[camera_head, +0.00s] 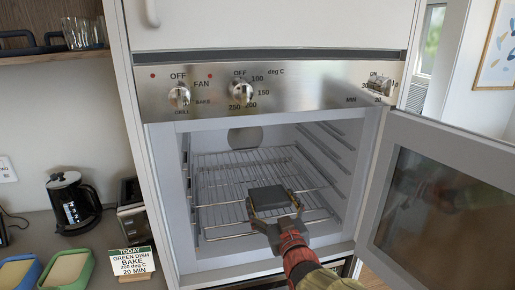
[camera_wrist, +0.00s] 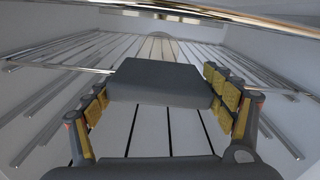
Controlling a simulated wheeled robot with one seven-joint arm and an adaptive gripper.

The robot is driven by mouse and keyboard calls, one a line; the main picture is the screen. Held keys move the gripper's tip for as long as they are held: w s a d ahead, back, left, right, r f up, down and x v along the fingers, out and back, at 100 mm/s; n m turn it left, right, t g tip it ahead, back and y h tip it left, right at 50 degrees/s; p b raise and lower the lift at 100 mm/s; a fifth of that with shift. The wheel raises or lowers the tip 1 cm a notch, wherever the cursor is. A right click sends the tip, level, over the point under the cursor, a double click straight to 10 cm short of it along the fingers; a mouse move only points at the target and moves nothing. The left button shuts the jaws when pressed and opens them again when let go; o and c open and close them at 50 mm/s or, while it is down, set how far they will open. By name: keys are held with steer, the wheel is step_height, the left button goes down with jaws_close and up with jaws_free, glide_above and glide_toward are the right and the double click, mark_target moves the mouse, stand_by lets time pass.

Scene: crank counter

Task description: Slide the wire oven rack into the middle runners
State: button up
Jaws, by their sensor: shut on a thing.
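The wire oven rack (camera_head: 228,178) lies inside the open oven (camera_head: 170,215), with its wire grid reaching toward the back wall. A dark grey block (camera_head: 268,196) is at the rack's front part, and its join to the rack is hidden. My gripper (camera_head: 272,211) reaches in through the oven mouth and is shut on this block. In the wrist view the block (camera_wrist: 160,82) sits between the yellow-padded fingers of my gripper (camera_wrist: 162,98). Side runners (camera_head: 322,150) show on the right wall. I cannot tell which runner level the rack's edges are in.
The oven door (camera_head: 440,195) stands open to the right, close to my arm. The control panel (camera_head: 300,80) with its knobs is above the opening. On the left counter are a black kettle (camera_head: 72,203), a card sign (camera_head: 134,262) and coloured containers (camera_head: 67,270).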

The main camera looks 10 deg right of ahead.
steer(key=shift+w, duration=0.15)
steer(key=o, duration=1.9)
steer(key=shift+c, duration=0.2)
steer(key=shift+o, duration=0.7)
steer(key=shift+f, duration=0.1)
